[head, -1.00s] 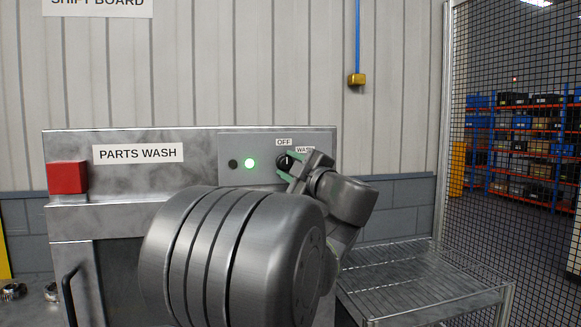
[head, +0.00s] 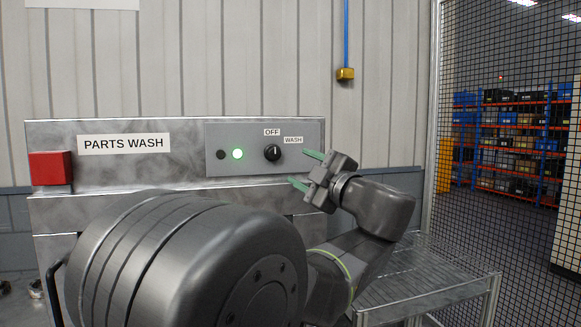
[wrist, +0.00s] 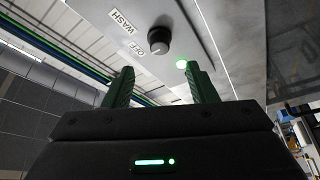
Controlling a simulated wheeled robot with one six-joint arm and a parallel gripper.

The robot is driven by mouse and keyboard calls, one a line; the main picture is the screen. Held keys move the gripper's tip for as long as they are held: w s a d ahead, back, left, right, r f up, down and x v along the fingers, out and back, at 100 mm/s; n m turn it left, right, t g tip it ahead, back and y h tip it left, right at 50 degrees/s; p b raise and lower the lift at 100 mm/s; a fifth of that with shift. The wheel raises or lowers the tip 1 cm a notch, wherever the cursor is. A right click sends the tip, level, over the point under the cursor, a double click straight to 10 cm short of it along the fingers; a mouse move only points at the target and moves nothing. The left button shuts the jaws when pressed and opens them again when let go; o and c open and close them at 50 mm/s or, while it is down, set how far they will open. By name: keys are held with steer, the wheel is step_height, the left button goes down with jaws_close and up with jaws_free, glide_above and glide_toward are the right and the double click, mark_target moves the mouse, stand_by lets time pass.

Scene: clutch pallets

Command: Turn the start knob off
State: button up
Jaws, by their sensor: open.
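The start knob (head: 272,153) is a round black knob on the grey panel of the parts washer. Its pale mark points roughly upward, near the OFF label (head: 272,132); the WASH label (head: 293,140) is to the upper right. A lamp (head: 238,154) left of the knob glows green. My gripper (head: 305,169) is open and empty, to the right of the knob and apart from it. In the wrist view the knob (wrist: 159,41) shows beyond and between the green fingers of my gripper (wrist: 160,68).
A dark, unlit lamp (head: 221,154) sits left of the green one. A red box (head: 50,168) is on the washer's left end. A wire rack table (head: 430,285) stands at the lower right, before a mesh fence (head: 510,100).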

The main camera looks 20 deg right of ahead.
mark_target(277, 155)
steer(key=shift+v, duration=1.9)
steer(key=p+x, duration=0.2)
steer(key=x, duration=1.2)
steer(key=shift+s, duration=0.1)
